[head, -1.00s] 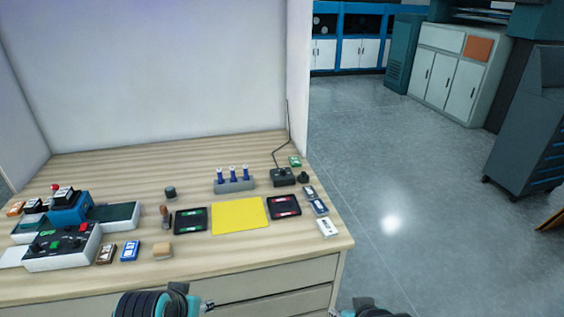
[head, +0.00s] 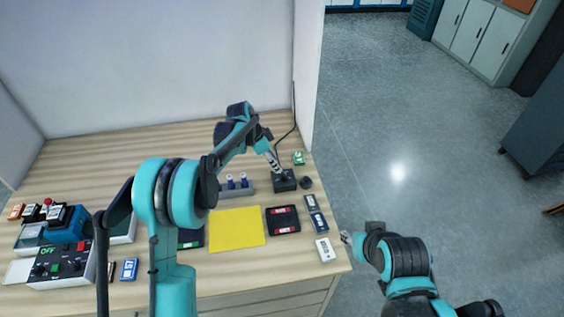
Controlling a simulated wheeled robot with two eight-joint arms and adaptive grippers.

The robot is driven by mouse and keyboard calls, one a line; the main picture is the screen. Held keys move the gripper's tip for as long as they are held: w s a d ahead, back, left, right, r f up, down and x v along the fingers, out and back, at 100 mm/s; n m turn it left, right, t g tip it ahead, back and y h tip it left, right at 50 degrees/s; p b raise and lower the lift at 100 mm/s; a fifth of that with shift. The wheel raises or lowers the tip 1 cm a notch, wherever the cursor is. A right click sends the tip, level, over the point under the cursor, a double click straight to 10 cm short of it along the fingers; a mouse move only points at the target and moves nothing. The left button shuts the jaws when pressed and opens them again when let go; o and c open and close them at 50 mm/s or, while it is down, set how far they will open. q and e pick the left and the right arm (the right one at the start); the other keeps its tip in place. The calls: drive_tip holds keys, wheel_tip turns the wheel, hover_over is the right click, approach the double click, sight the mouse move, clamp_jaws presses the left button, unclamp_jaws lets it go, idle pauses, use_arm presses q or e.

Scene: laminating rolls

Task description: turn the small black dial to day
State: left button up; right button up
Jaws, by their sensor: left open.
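A black box (head: 286,186) with a cable stands at the back right of the table, and a small black dial shows on its top in the earlier frame. My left gripper (head: 275,165) is open and points down at the box top, with its tips over or beside the dial. The gripper largely hides the dial, and I cannot tell whether they touch. No day marking or dial setting is readable. My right gripper (head: 346,238) is off the table's right edge, beside a white pack (head: 325,249); its fingers are too small to judge.
A grey rack (head: 236,188) with blue-topped pieces stands left of the box, partly behind my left arm. A small black round piece (head: 306,182) sits close right of it. A yellow mat (head: 237,229) and black tray (head: 283,219) lie in front. A control machine (head: 62,265) is at left.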

sight(283, 175)
use_arm(q)
drive_tip(key=b+x, duration=0.1)
drive_tip(key=x, duration=0.6)
drive_tip(key=shift+d+f, duration=0.2)
drive_tip(key=shift+f, duration=0.15)
clamp_jaws()
